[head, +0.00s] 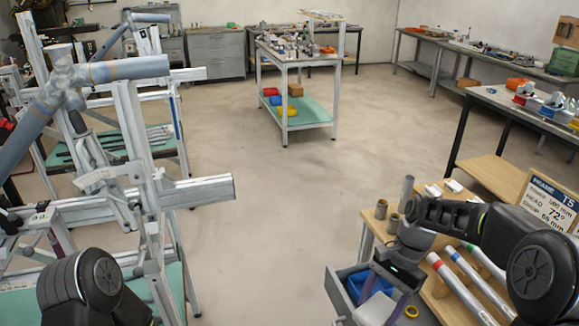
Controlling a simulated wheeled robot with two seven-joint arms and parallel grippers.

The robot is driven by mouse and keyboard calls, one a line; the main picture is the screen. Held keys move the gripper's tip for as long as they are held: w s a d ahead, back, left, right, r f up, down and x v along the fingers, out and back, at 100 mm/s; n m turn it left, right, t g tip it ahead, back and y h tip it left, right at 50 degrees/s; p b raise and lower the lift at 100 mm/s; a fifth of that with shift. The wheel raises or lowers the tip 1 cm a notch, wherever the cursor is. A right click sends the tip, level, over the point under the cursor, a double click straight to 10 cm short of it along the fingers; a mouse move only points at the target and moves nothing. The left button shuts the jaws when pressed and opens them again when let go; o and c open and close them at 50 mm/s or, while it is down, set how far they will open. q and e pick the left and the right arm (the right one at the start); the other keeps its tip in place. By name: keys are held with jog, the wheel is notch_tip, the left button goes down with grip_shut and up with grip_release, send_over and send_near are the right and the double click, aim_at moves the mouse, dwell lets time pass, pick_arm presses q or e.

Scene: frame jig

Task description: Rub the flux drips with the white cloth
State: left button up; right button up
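The bicycle-like frame of grey-blue tubes (125,69) is clamped in the metal jig (140,150) at the left. Its tube joint (62,80) has brownish and pale marks near it; I cannot tell which are flux drips. I cannot make out a white cloth for certain. My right gripper (392,297) hangs down over the open drawer (340,292) at the bench's left side.
The wooden bench (440,290) at the right carries colour-banded tubes (457,285), small cylinders (381,209), white pieces (433,190) and a sign (548,205). A blue bin (368,284) sits in the drawer. The floor (285,220) between jig and bench is clear.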

jog(key=shift+a+r, duration=0.1)
jog(key=shift+a, duration=0.25)
jog(key=n, duration=0.3)
jog(key=shift+a+g+h, duration=0.1)
jog(key=shift+g+h, duration=0.3)
jog(key=shift+n, duration=0.9)
jog(key=shift+h, duration=0.3)
